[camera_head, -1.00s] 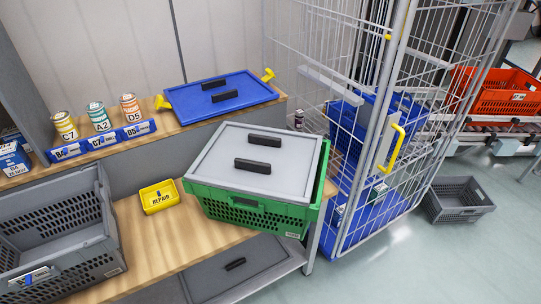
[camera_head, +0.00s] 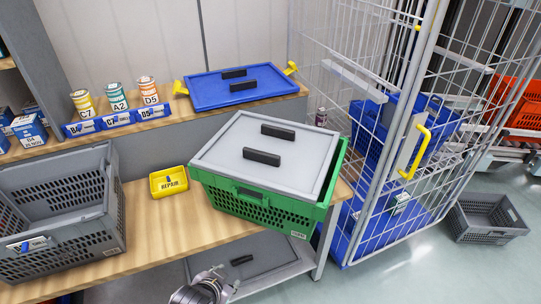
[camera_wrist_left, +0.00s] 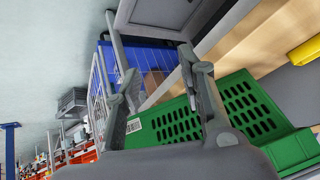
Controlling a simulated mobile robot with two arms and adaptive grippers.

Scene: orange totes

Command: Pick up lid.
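A grey lid (camera_head: 225,160) with two black handles lies on top of a green tote (camera_head: 250,207) on the wooden bench. A blue lid (camera_head: 205,96), also with two black handles, lies on the raised shelf behind. Another grey lid-like panel (camera_head: 270,245) with a black handle is on the lower shelf, partly hidden by the bench. My left gripper (camera_head: 207,287) is at the bottom edge of the head view, in front of and below the green tote. In the left wrist view its fingers (camera_wrist_left: 158,65) are apart and nothing is between them. The green tote (camera_wrist_left: 262,115) shows beside them.
A grey crate (camera_head: 75,240) stands on the bench at left, with a small yellow bin (camera_head: 169,182) beside the green tote. A wire cage trolley (camera_head: 385,150) with blue totes stands close at right. Another grey crate (camera_head: 487,217) is on the floor.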

